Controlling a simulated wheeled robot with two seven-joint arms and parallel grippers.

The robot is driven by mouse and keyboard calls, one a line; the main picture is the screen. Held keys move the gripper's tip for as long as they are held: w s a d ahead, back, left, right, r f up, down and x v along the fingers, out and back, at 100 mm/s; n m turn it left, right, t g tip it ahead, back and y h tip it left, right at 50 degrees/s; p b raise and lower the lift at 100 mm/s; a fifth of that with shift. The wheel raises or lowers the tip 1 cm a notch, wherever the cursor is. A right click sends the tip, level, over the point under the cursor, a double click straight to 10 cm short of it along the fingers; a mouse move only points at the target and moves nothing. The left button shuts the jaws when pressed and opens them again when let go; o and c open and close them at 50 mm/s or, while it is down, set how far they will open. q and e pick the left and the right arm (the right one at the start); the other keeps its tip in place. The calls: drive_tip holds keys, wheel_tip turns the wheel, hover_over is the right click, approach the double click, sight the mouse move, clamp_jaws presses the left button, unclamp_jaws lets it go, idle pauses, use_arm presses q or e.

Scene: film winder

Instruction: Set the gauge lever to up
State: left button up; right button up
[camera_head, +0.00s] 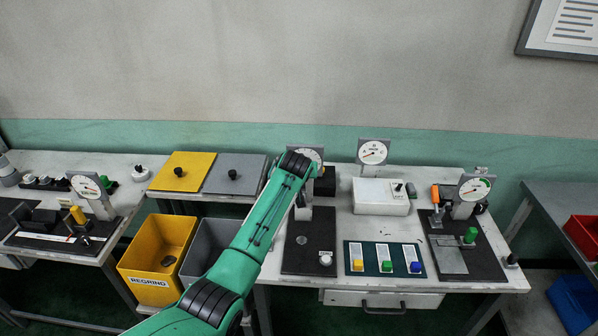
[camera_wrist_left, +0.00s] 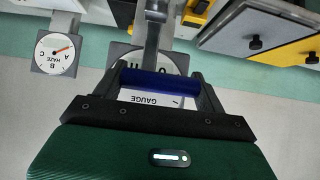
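The gauge lever shows as a blue bar-shaped grip (camera_wrist_left: 160,82) in the left wrist view, with a white GAUGE label (camera_wrist_left: 152,98) just behind it. My left gripper (camera_wrist_left: 160,80) has one finger at each end of this bar, and both appear to touch it. The gauge dial behind is partly hidden by the bar. In the head view my left arm reaches to the middle station, where the gauge dial (camera_head: 313,153) shows beside my wrist. My wrist hides the lever and most of the gripper there. My right gripper is not in view.
A HAZE dial (camera_wrist_left: 55,52) stands beside the gauge; the head view shows it too (camera_head: 373,152). A white box (camera_head: 380,197) and a tray with coloured blocks (camera_head: 385,260) lie right of my arm. Yellow (camera_head: 183,171) and grey (camera_head: 236,174) lids and a yellow REGRIND bin (camera_head: 157,260) lie left.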

use_arm(q)
drive_tip(key=o, duration=0.5)
drive_tip(key=shift+c, duration=0.2)
drive_tip(key=b+v, duration=0.3)
drive_tip(key=v, duration=1)
drive_tip(key=shift+s+r+b, duration=0.25)
drive_tip(key=shift+b, duration=0.05)
